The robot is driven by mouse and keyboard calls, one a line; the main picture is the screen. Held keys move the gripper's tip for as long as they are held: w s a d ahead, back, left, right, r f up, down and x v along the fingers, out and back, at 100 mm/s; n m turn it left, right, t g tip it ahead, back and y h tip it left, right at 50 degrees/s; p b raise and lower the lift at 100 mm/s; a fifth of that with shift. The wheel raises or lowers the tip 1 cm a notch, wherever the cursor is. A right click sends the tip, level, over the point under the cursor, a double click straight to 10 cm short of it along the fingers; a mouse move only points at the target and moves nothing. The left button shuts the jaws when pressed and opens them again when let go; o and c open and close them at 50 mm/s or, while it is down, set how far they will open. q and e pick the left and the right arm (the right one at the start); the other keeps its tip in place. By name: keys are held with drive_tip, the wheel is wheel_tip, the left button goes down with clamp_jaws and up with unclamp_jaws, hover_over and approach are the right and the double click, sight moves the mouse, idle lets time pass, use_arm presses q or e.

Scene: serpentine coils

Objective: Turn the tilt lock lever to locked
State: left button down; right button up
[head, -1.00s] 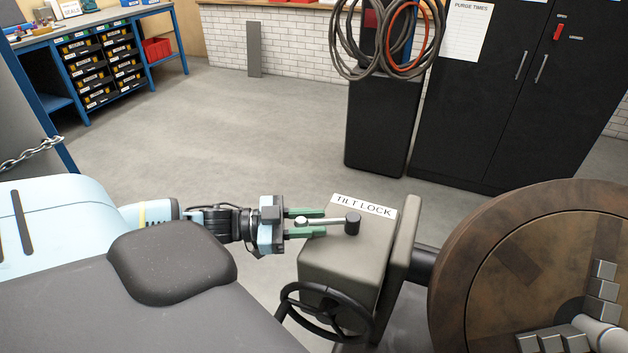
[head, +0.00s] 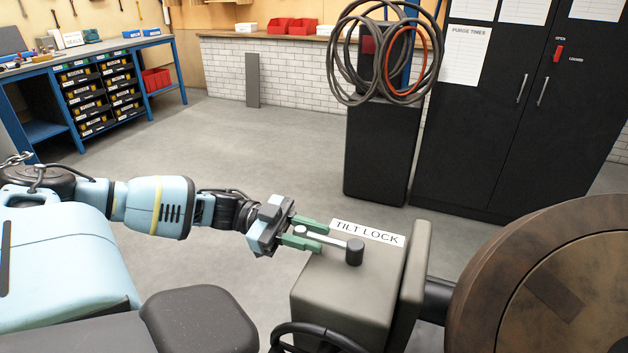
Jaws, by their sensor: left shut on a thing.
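The tilt lock lever (head: 328,241) is a light metal rod on top of a grey box (head: 345,295) with a white TILT LOCK label (head: 368,233). Its dark round pivot (head: 355,252) is at the right end, and its knob end points left and slightly away. My left gripper (head: 312,234) comes in from the left, with its green fingers around the knob end of the lever, shut on it. My right gripper is not in view.
A large brown round wheel (head: 478,265) stands right of the box, joined by a dark shaft. A black handwheel (head: 315,338) shows at the bottom edge. A black cabinet (head: 515,110) and a black pedestal with coiled hoses (head: 380,150) stand behind. The floor between is clear.

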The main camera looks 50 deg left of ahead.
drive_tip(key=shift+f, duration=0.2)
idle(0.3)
use_arm(q)
drive_tip(key=c, duration=1.5)
unclamp_jaws()
drive_tip(key=shift+o, duration=0.2)
drive_tip(key=shift+w, duration=0.1)
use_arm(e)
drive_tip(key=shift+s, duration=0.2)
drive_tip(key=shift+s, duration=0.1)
